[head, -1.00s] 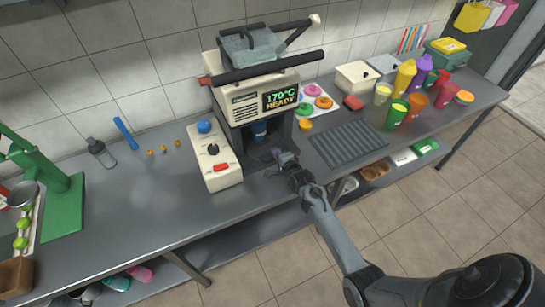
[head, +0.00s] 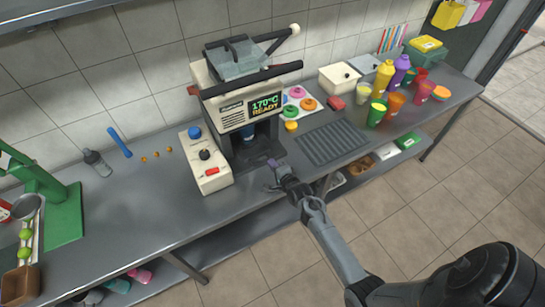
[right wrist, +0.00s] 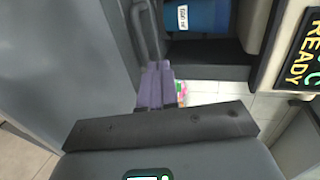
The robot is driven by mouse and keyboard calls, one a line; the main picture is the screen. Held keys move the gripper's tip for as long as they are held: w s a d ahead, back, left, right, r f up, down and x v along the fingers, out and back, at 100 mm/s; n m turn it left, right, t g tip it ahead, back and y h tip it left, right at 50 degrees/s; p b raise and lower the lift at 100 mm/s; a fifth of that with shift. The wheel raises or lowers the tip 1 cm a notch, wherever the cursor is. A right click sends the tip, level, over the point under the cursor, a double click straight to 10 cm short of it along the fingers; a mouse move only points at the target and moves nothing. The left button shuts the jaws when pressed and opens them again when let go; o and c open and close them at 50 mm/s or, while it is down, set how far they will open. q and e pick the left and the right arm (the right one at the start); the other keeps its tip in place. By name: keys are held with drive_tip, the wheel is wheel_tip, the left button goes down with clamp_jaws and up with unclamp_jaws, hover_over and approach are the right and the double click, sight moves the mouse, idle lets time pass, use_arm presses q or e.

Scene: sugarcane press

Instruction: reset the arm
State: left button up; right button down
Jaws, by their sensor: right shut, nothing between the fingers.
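My right gripper (head: 275,171) is in front of the press machine (head: 235,95), near the front edge of the table. In the right wrist view its two purple-grey fingers (right wrist: 156,85) are together with nothing between them. The machine's display (head: 264,105) reads 170°C READY. A blue cup (head: 248,133) stands inside the machine's opening and also shows at the top of the right wrist view (right wrist: 196,15). My left gripper is not in view.
A control box (head: 206,163) with a red switch stands left of the machine. A ridged drain mat (head: 333,143) lies to the right, with several coloured cups and bottles (head: 383,78) beyond. A green press (head: 62,210) stands at far left.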

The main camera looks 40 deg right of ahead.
drive_tip(key=shift+p+v, duration=0.55)
drive_tip(key=shift+v, duration=0.55)
drive_tip(key=shift+s+f, duration=0.2)
drive_tip(key=shift+n+g+y, duration=0.3)
drive_tip(key=shift+n+g, duration=0.1)
drive_tip(key=s+f, duration=0.4)
drive_tip(key=s, duration=0.1)
drive_tip(key=shift+a+f, duration=0.2)
drive_tip(key=shift+f, duration=0.05)
drive_tip(key=s+a+r+n+g+y, duration=0.2)
drive_tip(key=s+a+r+n+g, duration=0.4)
drive_tip(key=s+a+n, duration=0.5)
drive_tip(key=s+a+r+n+g+y, duration=0.2)
drive_tip(key=s+a+r+n+g, duration=0.1)
drive_tip(key=s+a+r+n, duration=0.75)
drive_tip(key=w+p+v, duration=0.1)
drive_tip(key=p+v, duration=0.8)
drive_tip(key=p, duration=0.1)
drive_tip(key=w+d+r+p+v, duration=0.1)
drive_tip(key=w+p+v, duration=0.1)
drive_tip(key=p+v, duration=0.6)
drive_tip(key=shift+w+r+n+p, duration=0.2)
drive_tip(key=shift+r+n+p, duration=0.15)
drive_tip(key=shift+r+p, duration=0.35)
